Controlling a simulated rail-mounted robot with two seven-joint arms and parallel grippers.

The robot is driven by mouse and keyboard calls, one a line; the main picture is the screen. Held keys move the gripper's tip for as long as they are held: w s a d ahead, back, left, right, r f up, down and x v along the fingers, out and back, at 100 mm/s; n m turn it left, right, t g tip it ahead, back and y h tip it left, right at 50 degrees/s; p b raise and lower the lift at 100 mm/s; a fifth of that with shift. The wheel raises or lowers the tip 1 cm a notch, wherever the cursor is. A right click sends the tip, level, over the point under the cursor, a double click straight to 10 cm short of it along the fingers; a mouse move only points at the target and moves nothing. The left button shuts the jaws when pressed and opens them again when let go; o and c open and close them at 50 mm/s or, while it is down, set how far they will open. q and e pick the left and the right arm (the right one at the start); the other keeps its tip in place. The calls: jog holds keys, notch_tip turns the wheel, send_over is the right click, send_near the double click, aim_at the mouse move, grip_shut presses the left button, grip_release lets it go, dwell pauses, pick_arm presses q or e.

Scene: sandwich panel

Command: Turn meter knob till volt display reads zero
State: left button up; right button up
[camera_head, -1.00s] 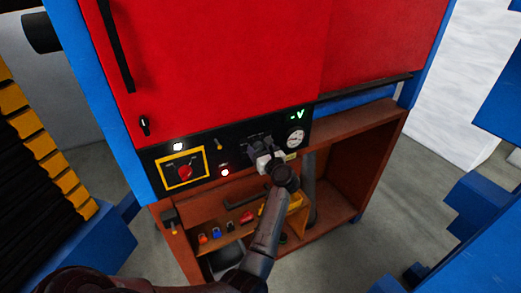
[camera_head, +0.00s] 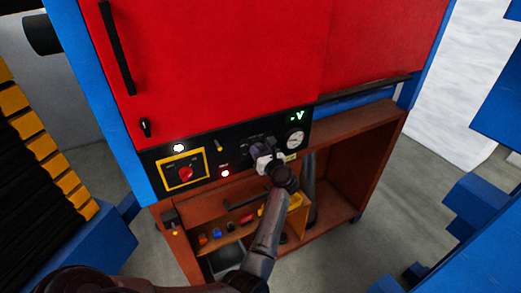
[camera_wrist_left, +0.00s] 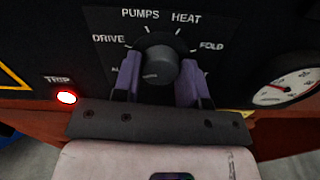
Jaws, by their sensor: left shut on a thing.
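The meter knob (camera_wrist_left: 160,65) is a round dark knob on the black panel, with labels DRIVE, PUMPS, HEAT and FOLD around it in the left wrist view. My left gripper (camera_wrist_left: 158,78) has its two purple fingers on either side of the knob, shut on it. In the head view my left gripper (camera_head: 262,152) is at the panel and hides most of the knob. The volt display (camera_head: 297,117) glows green and reads "-V"; no digits are legible. My right gripper is not in view.
A round gauge (camera_head: 295,138) is right of the knob; it also shows in the left wrist view (camera_wrist_left: 288,90). A lit TRIP lamp (camera_wrist_left: 67,97) is to the left. A red switch on a yellow plate (camera_head: 185,173) is farther left. An open brown shelf (camera_head: 340,165) lies below.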

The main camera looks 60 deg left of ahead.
pick_arm(q)
jog(key=m+p, duration=0.3)
jog(key=m, duration=0.1)
jog(key=shift+r+m, duration=0.15)
jog(key=shift+m, duration=0.25)
jog(key=shift+m+p, duration=0.8)
jog(key=shift+m, duration=0.7)
jog(key=o, duration=0.9)
